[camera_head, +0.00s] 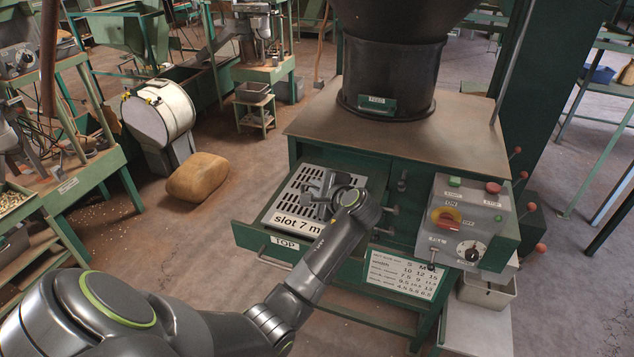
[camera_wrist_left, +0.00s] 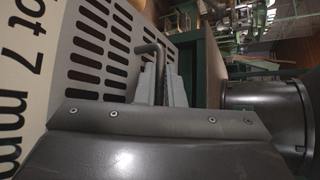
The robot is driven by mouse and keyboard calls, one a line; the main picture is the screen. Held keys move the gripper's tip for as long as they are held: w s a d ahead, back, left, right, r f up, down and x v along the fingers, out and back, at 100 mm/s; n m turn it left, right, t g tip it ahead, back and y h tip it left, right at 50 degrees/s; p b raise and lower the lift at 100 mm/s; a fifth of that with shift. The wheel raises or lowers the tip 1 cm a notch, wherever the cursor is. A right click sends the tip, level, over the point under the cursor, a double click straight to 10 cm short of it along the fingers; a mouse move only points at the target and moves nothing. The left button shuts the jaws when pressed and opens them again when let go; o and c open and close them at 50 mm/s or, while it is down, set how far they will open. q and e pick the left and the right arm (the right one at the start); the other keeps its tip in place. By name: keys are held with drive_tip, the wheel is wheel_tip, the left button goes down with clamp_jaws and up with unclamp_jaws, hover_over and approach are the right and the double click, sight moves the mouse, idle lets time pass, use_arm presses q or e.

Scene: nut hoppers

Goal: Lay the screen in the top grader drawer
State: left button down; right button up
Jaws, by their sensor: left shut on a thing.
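The screen (camera_head: 292,200) is a pale slotted plate marked "slot 7 m" in the head view, the rest of the marking being hidden by my arm. It lies in or just over the open drawer labelled TOP (camera_head: 262,240) of the green grader; I cannot tell whether it touches the drawer floor. My left gripper (camera_head: 326,188) is over the screen, shut on its bent rod handle. In the left wrist view the fingers (camera_wrist_left: 163,80) close around the handle, with the slotted screen (camera_wrist_left: 100,55) beside them. My right gripper is not in view.
The grader table (camera_head: 330,125) carries a black hopper (camera_head: 388,80). A control box (camera_head: 463,218) with knobs and a size chart (camera_head: 403,275) are right of the drawer. A tan sack (camera_head: 198,178) lies on the floor at left. Floor between sack and drawer is clear.

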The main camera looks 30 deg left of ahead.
use_arm(q)
drive_tip(key=shift+f+b, duration=1.05)
drive_tip(key=shift+f, duration=0.1)
drive_tip(key=shift+f+b, duration=0.35)
drive_tip(key=shift+f, duration=1.1)
drive_tip(key=c, duration=1.5)
unclamp_jaws()
drive_tip(key=shift+o, duration=0.2)
drive_tip(key=shift+f, duration=0.1)
drive_tip(key=shift+s+d, duration=0.1)
drive_tip(key=shift+d, duration=0.05)
